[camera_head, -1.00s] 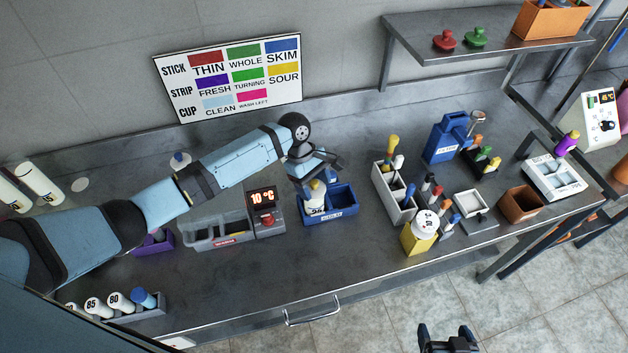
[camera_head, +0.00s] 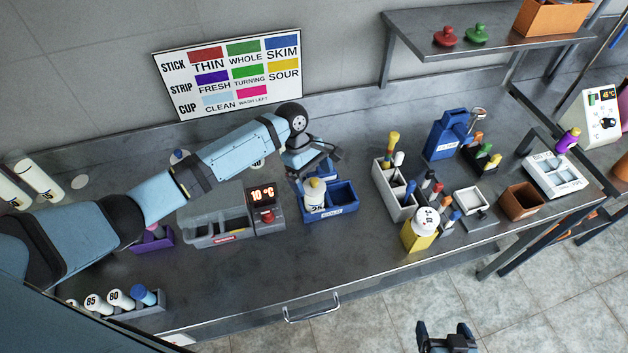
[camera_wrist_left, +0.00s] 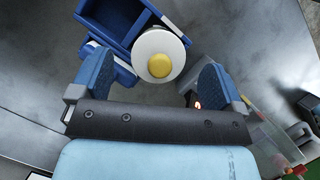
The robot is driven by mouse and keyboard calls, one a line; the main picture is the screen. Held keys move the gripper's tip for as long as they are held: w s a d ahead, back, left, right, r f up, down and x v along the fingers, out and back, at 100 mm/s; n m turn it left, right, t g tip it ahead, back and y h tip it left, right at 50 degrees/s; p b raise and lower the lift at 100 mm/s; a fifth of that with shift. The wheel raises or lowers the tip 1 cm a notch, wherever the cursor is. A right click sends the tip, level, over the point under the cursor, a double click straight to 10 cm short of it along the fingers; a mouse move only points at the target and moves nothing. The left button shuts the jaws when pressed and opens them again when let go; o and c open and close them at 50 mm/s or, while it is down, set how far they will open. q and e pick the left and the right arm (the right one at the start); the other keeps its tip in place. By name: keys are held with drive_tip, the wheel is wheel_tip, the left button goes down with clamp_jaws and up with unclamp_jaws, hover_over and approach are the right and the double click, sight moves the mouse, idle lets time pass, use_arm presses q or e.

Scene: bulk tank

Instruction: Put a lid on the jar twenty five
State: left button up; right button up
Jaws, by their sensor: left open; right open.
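The jar marked 25 (camera_head: 315,203) stands upright in the left part of a blue two-part tray (camera_head: 345,208). A white lid with a yellow knob (camera_head: 315,185) sits on its top. From above in the left wrist view, this round lid (camera_wrist_left: 160,55) hides the jar below it. My left gripper (camera_head: 318,162) is open and empty, just behind and above the jar. In the left wrist view its fingers (camera_wrist_left: 154,82) are apart, one on each side, with the lid ahead between them. My right gripper (camera_head: 447,335) is open and empty at the bottom edge, off the bench.
A grey bin (camera_head: 215,225) and a red-lit 10 °C display (camera_head: 263,195) stand left of the tray. A white divided box (camera_head: 393,190) and a yellow container (camera_head: 420,236) stand to the right. Red (camera_head: 445,36) and green (camera_head: 477,34) knobbed lids lie on the shelf.

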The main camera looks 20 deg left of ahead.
use_arm(q)
drive_tip(key=b+v, duration=0.1)
drive_tip(key=v, duration=1.1)
drive_tip(key=s+d+f+m+t, duration=0.15)
drive_tip(key=s+f+m, duration=0.25)
drive_tip(key=s, duration=0.4)
drive_tip(key=s+d+f+m+t, duration=0.1)
drive_tip(key=s+d+f+m, duration=0.3)
drive_tip(key=s, duration=0.4)
drive_tip(key=s+a+r+m+t+y, duration=0.1)
drive_tip(key=s+a+m+t+y, duration=0.15)
drive_tip(key=s+a, duration=0.45)
drive_tip(key=s+a+r+m+t+y, duration=0.1)
drive_tip(key=s+a+m+y, duration=0.2)
drive_tip(key=s, duration=0.7)
drive_tip(key=w+d+f+t+h, duration=0.1)
drive_tip(key=w+f+t, duration=0.1)
drive_tip(key=f, duration=0.2)
drive_tip(key=w+d+f+m+t+h, duration=0.1)
drive_tip(key=d+f+t, duration=0.1)
drive_tip(key=f, duration=0.3)
drive_tip(key=w+d+f+m+t+h, duration=0.1)
drive_tip(key=w+d+f+t+h, duration=0.1)
drive_tip(key=f, duration=0.2)
drive_tip(key=shift+w+d+f, duration=0.15)
drive_tip(key=shift+w+f, duration=0.1)
drive_tip(key=shift+w, duration=0.15)
drive_tip(key=shift+d+f+t, duration=0.2)
drive_tip(key=shift+f+t, duration=0.15)
drive_tip(key=shift+t, duration=0.15)
